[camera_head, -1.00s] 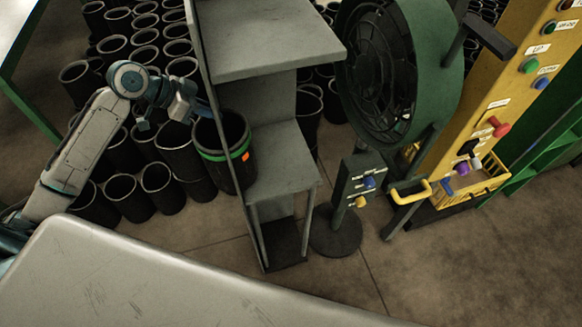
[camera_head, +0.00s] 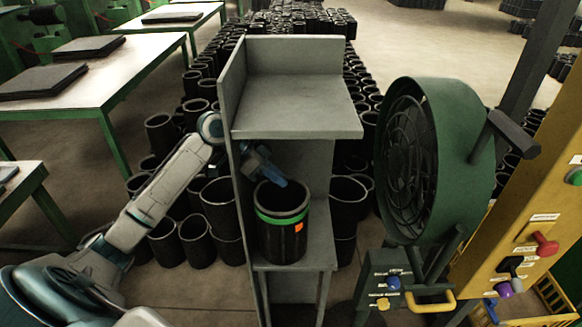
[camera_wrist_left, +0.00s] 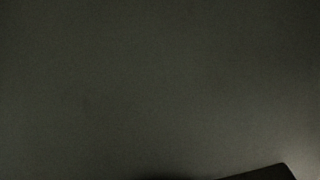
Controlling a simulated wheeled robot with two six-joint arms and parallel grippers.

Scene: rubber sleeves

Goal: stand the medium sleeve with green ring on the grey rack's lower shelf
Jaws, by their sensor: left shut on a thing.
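The medium black sleeve (camera_head: 282,240) has a green ring near its top and an orange patch on its side. It is upright in the head view, over the lower shelf (camera_head: 322,248) of the grey rack (camera_head: 300,115), below the upper shelf. I cannot tell whether its base touches the shelf. My left gripper (camera_head: 273,180) is shut on the sleeve's rim; its fingertips are partly hidden. My left arm reaches in from the left, partly hidden by the rack's side panel. The left wrist view shows mostly a plain dark grey surface. My right gripper is not in view.
The rack's side panel (camera_head: 232,160) stands close left of the sleeve. A green fan (camera_head: 432,160) and a control post (camera_head: 388,285) stand to the right. Many black sleeves (camera_head: 195,240) crowd the floor behind and left. A yellow panel (camera_head: 530,230) is far right.

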